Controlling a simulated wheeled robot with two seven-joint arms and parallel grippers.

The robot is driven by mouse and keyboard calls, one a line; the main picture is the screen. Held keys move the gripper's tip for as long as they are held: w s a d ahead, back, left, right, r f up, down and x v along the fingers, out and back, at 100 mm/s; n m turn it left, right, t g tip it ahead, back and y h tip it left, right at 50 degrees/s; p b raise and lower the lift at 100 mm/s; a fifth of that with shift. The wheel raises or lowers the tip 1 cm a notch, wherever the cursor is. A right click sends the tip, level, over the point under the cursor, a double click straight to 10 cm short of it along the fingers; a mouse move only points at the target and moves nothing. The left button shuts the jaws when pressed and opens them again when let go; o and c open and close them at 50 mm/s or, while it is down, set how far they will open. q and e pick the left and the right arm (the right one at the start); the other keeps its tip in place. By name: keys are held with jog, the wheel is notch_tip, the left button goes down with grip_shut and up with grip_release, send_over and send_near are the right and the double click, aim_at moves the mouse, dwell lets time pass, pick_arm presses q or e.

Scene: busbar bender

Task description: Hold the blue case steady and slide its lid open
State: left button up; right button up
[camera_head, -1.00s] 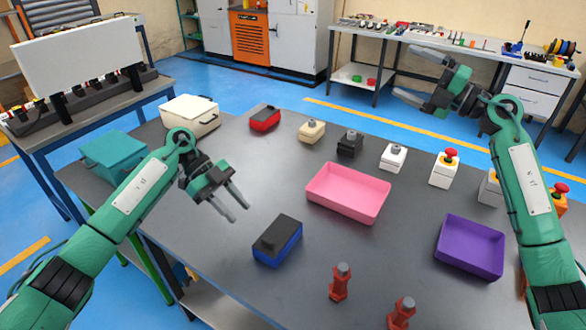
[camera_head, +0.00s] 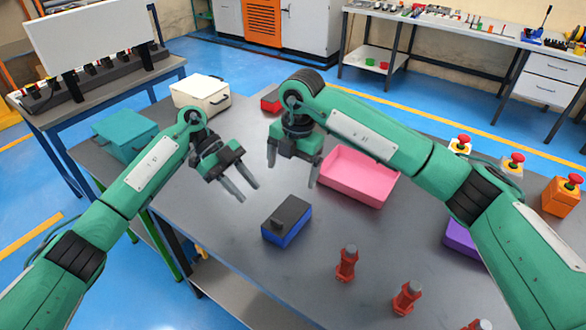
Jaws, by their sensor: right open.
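The blue case (camera_head: 284,236) sits on the dark table with its black lid (camera_head: 287,214) on top. The lid has a small raised block near its left end and looks closed. My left gripper (camera_head: 242,192) hangs open and empty above the table, to the left of and behind the case, apart from it. My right gripper (camera_head: 293,172) is open and empty, pointing down above the table behind the case, apart from it.
A pink tray (camera_head: 352,192) stands right of the case, partly behind my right arm. Red bolt-like parts (camera_head: 346,264) stand in front. A purple tray (camera_head: 460,240) is mostly hidden by my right arm. A teal box (camera_head: 125,134) and a cream case (camera_head: 201,97) are at the left.

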aim_at(293, 207)
jog(key=shift+h, duration=0.6)
notch_tip(293, 207, down, 14)
jog(key=shift+s+d+f, duration=0.1)
jog(key=shift+d, duration=0.05)
